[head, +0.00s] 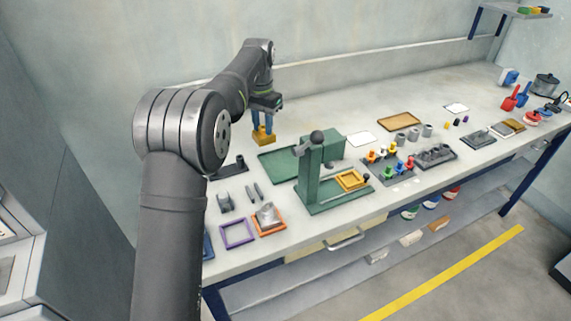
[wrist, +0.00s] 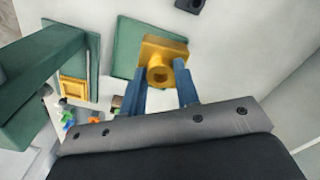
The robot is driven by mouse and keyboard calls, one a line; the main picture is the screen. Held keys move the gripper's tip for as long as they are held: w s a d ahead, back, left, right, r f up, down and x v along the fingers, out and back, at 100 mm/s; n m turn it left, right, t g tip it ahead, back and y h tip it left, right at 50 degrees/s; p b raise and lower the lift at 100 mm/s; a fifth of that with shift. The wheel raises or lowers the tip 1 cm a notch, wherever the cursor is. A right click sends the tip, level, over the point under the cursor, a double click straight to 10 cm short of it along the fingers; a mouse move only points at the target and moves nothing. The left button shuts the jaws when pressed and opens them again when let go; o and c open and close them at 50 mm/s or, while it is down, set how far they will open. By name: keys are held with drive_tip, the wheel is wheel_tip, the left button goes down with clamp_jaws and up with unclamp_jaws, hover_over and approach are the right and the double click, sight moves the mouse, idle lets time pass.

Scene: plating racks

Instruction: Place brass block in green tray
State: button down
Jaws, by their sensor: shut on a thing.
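The brass block (head: 263,138) is held between the blue fingers of my gripper (head: 263,124), near the back of the bench. In the wrist view the brass block (wrist: 176,48) sits at the fingertips of my gripper (wrist: 162,76), its round boss with a dark hole facing the camera. The green tray (head: 272,160) lies flat on the bench, just in front of and right of the block in the head view. In the wrist view the green tray (wrist: 126,45) is partly behind the block and finger. The block's height above the bench is hard to tell.
A green press (head: 312,172) with a dark knob stands close to the tray's right and hides part of it; a yellow frame (head: 350,180) lies on its base. A dark fixture (head: 232,167) lies left of the tray. Bench behind the tray is clear.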

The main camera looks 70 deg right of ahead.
sight(274, 140)
drive_tip(key=s, duration=0.1)
drive_tip(key=s+d, duration=0.1)
drive_tip(key=shift+s+d+f+m, duration=0.1)
drive_tip(key=shift+s+f+m, duration=0.25)
drive_tip(key=shift+m, duration=0.05)
wheel_tip(274, 140, down, 5)
drive_tip(key=shift+s+d+f, duration=0.1)
drive_tip(key=shift+s+f, duration=0.05)
drive_tip(key=shift+f, duration=2.25)
drive_tip(key=shift+f, duration=0.15)
drive_tip(key=c, duration=1.1)
unclamp_jaws()
wheel_tip(274, 140, up, 12)
drive_tip(key=shift+r, duration=0.15)
